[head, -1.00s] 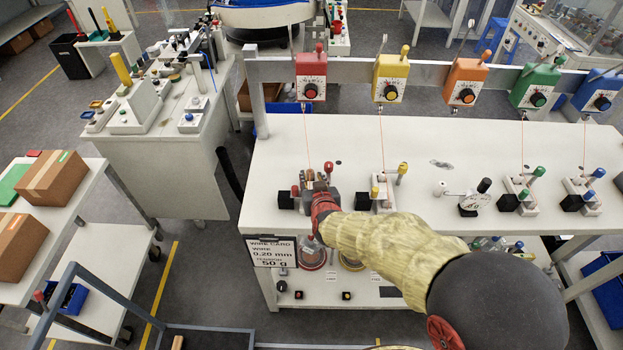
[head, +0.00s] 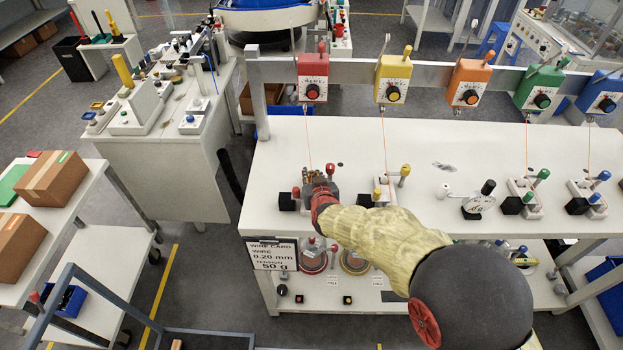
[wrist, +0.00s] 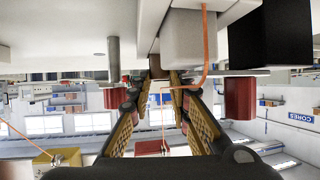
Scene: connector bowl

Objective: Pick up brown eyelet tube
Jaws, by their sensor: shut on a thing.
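My gripper (head: 318,184) is at the leftmost winding station on the white bench, under the red tension box (head: 312,77). In the wrist view my gripper (wrist: 158,75) has its two tan-padded fingers converging near a pale block. A small brown piece (wrist: 155,62), which looks like the brown eyelet tube, shows between the fingertips, and they are shut on it. Most of it is hidden by the fingers. An orange wire (wrist: 206,45) runs down past the block and bends across close in front of the fingers. In the head view the tube cannot be made out.
A black block (head: 287,201) sits just left of the gripper. A second station with a yellow-knobbed post (head: 404,172) stands to the right. The wire card (head: 271,254) hangs at the bench's front edge. The bench top between the stations and boxes is mostly clear.

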